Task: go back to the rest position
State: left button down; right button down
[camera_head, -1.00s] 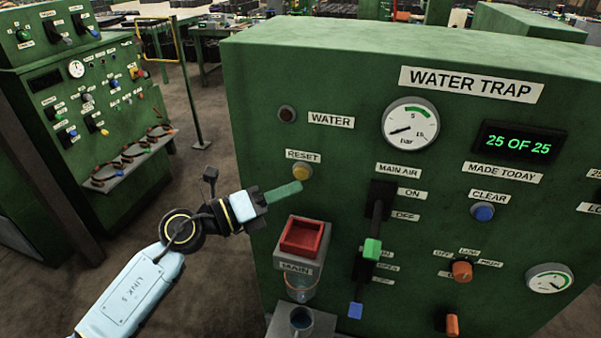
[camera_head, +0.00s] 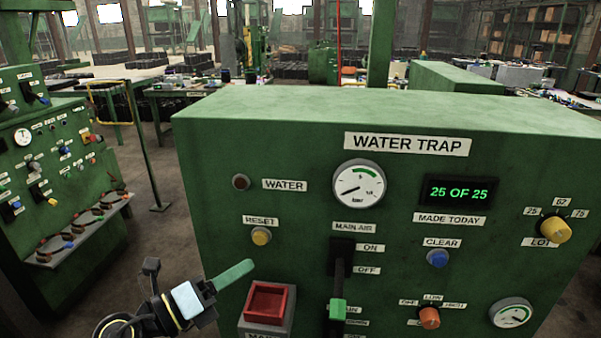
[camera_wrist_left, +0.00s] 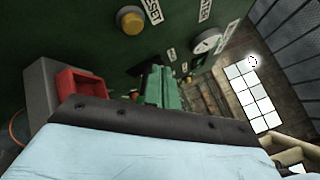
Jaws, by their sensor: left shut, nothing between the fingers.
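My left gripper (camera_head: 232,274) is at the lower left of the head view, its green fingers shut with nothing between them. It is in front of the green water trap panel, left of the red drain box (camera_head: 268,302) and below the yellow reset button (camera_head: 261,236). In the left wrist view the fingers (camera_wrist_left: 165,88) point away from the camera, with the red box (camera_wrist_left: 80,92) on their left and the reset button (camera_wrist_left: 130,20) above. I see no gap between the gripper and an object that it holds. My right gripper is not in view.
The panel (camera_head: 300,130) fills the middle and right, with a gauge (camera_head: 359,187), a display reading 25 OF 25 (camera_head: 459,192) and a main air lever (camera_head: 338,290). A second green console (camera_head: 60,150) stands at the left. Floor shows between the two.

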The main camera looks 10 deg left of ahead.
pick_arm(q)
jog(key=a+r+n+t+y, duration=0.2)
jog(key=a+n+t+y, duration=0.75)
jog(key=n, duration=0.75)
notch_tip(320, 180, down, 5)
jog(key=s+a+n+g+y, duration=0.3)
jog(key=n+g+y, duration=0.2)
jog(key=n+y, duration=0.25)
jog(key=s+d+f+n+g+h, duration=0.2)
jog(key=s+d+f+n+g, duration=0.15)
jog(key=s+f+g, duration=0.55)
jog(key=s+d+f+n+g+h, duration=0.2)
jog(key=s+f+n+g, duration=0.4)
jog(key=s, duration=0.5)
notch_tip(320, 180, down, 27)
jog(key=s+m+b, duration=0.1)
jog(key=b, duration=0.1)
jog(key=s+a+f+g+b, duration=0.2)
jog(key=s+a+f, duration=0.1)
jog(key=s+f, duration=1.4)
jog(key=shift+f+m+y, duration=0.3)
jog(key=shift+f+y, duration=0.1)
jog(key=shift+f, duration=0.1)
